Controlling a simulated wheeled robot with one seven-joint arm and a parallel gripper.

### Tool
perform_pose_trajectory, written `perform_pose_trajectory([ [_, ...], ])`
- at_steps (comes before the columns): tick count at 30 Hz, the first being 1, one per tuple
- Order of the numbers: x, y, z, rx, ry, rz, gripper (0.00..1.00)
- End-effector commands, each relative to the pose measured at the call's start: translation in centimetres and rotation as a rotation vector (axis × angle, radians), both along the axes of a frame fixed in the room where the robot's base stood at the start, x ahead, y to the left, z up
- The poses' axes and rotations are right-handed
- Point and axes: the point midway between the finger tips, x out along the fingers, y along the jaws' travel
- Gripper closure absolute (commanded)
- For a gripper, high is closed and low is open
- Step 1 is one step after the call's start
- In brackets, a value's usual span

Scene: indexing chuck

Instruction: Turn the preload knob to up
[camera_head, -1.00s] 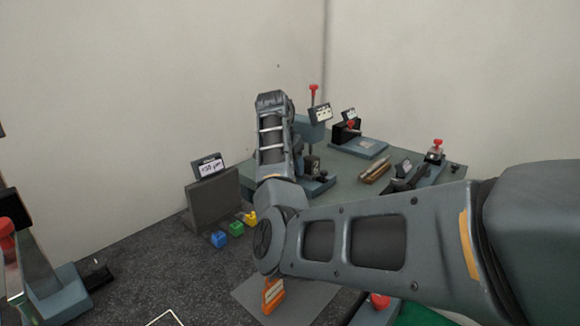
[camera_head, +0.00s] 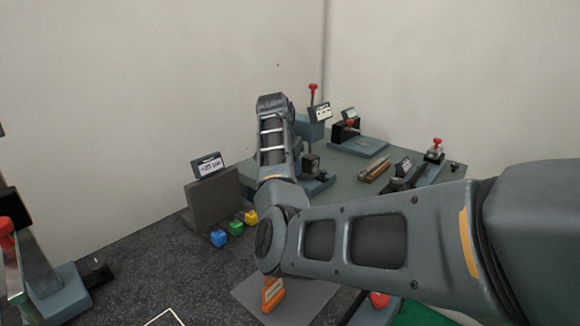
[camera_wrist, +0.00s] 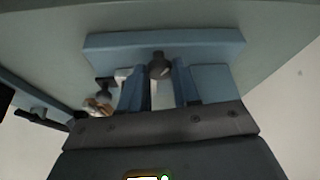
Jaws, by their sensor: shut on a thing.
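In the wrist view, a dark round knob (camera_wrist: 159,66) shows against a pale blue plate (camera_wrist: 215,42). My gripper (camera_wrist: 157,75) is shut on it, with one finger on each side. I take this as the preload knob; no up mark can be read. In the head view, my arm hides the gripper and the grasped knob. The arm reaches to a blue-grey fixture (camera_head: 314,131) at the back of the bench.
A grey panel (camera_head: 212,203) with a small display (camera_head: 209,165) stands left of my arm, near blue (camera_head: 219,238), green (camera_head: 236,227) and yellow (camera_head: 251,217) blocks.

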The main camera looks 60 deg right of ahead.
Motion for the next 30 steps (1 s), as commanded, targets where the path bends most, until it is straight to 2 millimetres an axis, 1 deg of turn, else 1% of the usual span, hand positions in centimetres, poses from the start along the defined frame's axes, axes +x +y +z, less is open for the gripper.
perform_pose_trajectory([
  [5, -0.12, -0.03, 0.35, 0.0, 0.002, 0.04, 0.99],
  [9, -0.29, -0.05, 0.64, 0.001, 0.003, 0.158, 0.99],
  [15, -0.4, -0.07, 0.47, 0.001, 0.002, 0.336, 0.99],
  [18, -0.42, -0.11, 0.31, 0.0, 0.0, 0.387, 0.99],
  [29, -0.35, -0.09, 0.07, -0.002, 0.0, 0.412, 0.99],
  [30, -0.34, -0.1, 0.07, -0.002, 0.0, 0.412, 0.66],
])
